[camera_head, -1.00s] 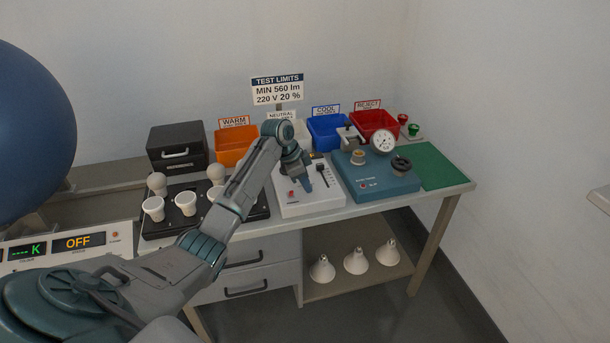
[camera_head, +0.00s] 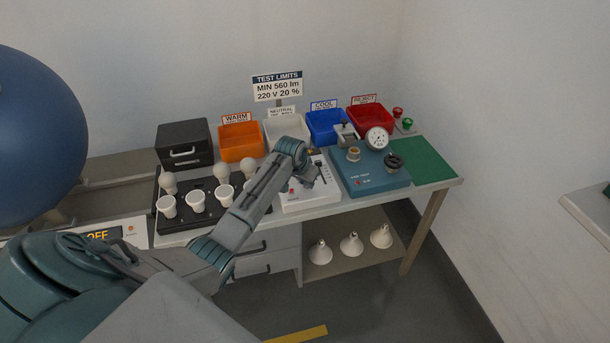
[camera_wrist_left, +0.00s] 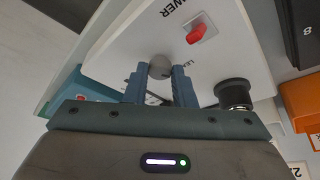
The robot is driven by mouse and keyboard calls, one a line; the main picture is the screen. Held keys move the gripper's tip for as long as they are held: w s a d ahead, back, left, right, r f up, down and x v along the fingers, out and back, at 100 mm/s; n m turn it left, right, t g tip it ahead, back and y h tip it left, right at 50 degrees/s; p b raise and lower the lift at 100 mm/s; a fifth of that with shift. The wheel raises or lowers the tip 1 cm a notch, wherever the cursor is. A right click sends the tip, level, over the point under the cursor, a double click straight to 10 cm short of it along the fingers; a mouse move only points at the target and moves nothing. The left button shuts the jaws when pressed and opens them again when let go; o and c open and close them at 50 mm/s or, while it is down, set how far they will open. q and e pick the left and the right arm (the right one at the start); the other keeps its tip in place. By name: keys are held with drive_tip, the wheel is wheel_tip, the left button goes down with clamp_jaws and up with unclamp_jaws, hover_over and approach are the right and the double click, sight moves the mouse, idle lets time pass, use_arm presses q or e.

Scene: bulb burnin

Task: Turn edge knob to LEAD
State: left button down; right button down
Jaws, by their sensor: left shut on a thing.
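The white control box (camera_head: 309,200) stands on the bench in the head view, with a red switch (camera_head: 291,190) and a dark slider near my left gripper (camera_head: 311,178). In the left wrist view the box's white face (camera_wrist_left: 120,45) shows a red POWER switch (camera_wrist_left: 203,30). There my left gripper (camera_wrist_left: 161,80) is shut on a small round grey knob (camera_wrist_left: 160,66), one finger on each side. Lettering beside the knob is partly hidden by the fingers, so its setting cannot be read. My right gripper is not in view.
A black round part (camera_wrist_left: 233,92) stands close beside the fingers. A blue test box (camera_head: 365,182) with a gauge is right of the white box; a black lamp tray (camera_head: 182,222) is left. Colored bins (camera_head: 240,143) line the back. A green mat (camera_head: 428,160) is clear.

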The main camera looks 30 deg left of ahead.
use_arm(q)
drive_tip(key=shift+n, duration=0.4)
drive_tip(key=c, duration=1.2)
unclamp_jaws()
drive_tip(key=b+v, duration=0.2)
drive_tip(key=v, duration=0.8)
drive_tip(key=shift+s+d+r, duration=0.2)
drive_tip(key=shift+r, duration=0.15)
